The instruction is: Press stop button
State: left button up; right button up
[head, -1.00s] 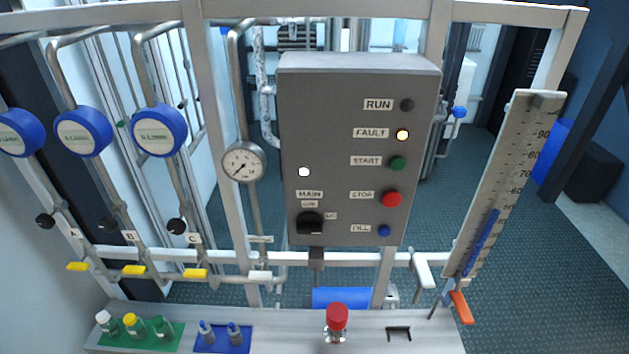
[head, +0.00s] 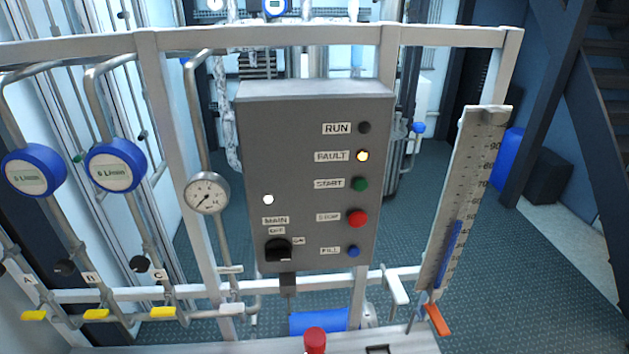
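The red stop button (head: 357,218) sits on the right side of the grey control panel (head: 310,120), beside a blurred label. The green start button (head: 359,184) is above it and the blue fill button (head: 353,252) is below it. The fault lamp (head: 363,156) glows yellow and the run lamp (head: 364,128) is dark. A white lamp (head: 268,199) glows on the left above the black main switch (head: 278,249). Neither of my grippers shows in the head view.
A pressure gauge (head: 207,193) and blue flow meters (head: 115,165) stand left of the panel on a metal frame. A slanted scale (head: 465,190) with an orange lever (head: 437,320) is at right. A red-capped object (head: 315,340) stands at the bottom, before the panel.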

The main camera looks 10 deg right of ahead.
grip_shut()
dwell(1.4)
